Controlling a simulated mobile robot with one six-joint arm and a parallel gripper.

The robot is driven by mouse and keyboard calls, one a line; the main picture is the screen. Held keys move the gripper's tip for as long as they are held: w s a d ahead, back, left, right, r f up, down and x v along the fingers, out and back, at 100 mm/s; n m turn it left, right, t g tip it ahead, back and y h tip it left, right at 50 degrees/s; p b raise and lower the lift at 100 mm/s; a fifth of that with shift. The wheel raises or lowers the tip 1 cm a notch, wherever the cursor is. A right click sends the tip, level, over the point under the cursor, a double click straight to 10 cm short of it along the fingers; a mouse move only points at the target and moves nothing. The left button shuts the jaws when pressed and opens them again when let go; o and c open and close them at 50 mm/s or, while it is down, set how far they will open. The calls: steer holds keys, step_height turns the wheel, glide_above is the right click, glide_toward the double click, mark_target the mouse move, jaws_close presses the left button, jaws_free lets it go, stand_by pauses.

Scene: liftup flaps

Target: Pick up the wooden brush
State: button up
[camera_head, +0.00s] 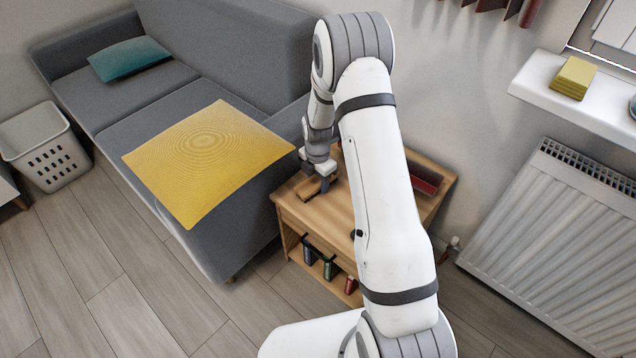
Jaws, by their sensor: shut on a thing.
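The wooden brush (308,190) is a small brown piece at the left of the wooden side table's top (293,213). My gripper (325,183) points down over the table and is shut on the brush. The fingers hide part of the brush. From this view I cannot tell whether the brush still touches the table top. My white arm crosses in front of the table and hides much of its middle.
A dark red item (426,184) lies at the table's right. Several small cans (330,268) stand on its lower shelf. A grey sofa (225,232) with a yellow cloth (205,150) is left. A radiator (560,235) and white shelf (535,88) are right.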

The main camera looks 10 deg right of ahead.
mark_target(317, 179)
steer(key=shift+c, duration=1)
step_height(317, 179, up, 10)
steer(key=p, duration=0.2)
steer(key=shift+p, duration=0.35)
